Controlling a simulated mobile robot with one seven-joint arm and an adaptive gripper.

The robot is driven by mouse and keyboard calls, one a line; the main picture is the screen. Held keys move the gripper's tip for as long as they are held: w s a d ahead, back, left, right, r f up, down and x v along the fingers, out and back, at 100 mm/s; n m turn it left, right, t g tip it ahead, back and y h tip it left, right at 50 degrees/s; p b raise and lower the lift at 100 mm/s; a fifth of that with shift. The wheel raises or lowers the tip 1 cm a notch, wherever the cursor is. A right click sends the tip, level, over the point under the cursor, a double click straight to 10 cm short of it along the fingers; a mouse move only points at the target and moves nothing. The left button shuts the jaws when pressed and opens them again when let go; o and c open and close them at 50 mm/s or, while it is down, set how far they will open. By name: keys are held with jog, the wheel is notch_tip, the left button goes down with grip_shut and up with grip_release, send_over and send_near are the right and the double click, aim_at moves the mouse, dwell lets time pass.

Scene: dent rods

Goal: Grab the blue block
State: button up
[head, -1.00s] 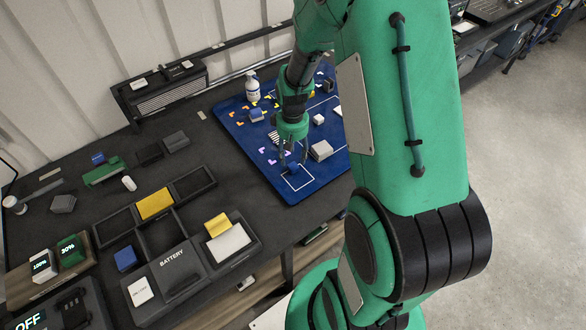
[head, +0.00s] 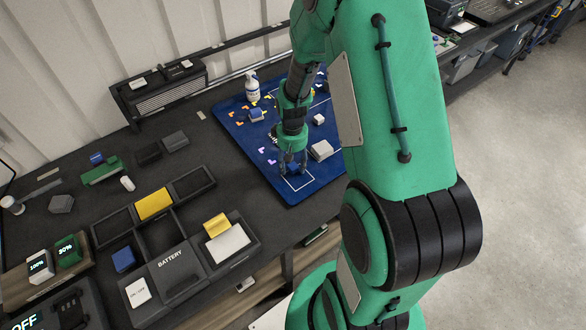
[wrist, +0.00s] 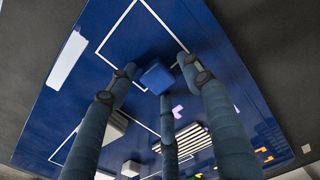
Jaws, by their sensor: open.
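The blue block (wrist: 157,77) rests on the blue mat (wrist: 215,45), inside or at the edge of a white outlined square. In the head view the block (head: 293,167) is partly hidden by my gripper (head: 291,163). My gripper has three fingers and points down over the block. In the wrist view my gripper (wrist: 158,82) is open, with its fingertips spread around the block. I cannot tell whether any finger touches it.
A white-grey block (head: 321,151) lies on the mat right of my gripper. A white bottle (head: 252,88) stands at the back. Another blue block (head: 123,259) lies by the battery tray (head: 172,262). The table left of the mat has free room.

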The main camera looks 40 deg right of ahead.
aim_at(293, 164)
dwell(0.4)
jog(key=c, duration=1)
jog(key=o, duration=1)
jog(key=shift+r, duration=0.15)
notch_tip(293, 164, up, 14)
jog(key=p, duration=0.2)
jog(key=shift+w+d+f, duration=0.1)
jog(key=shift+f, duration=0.1)
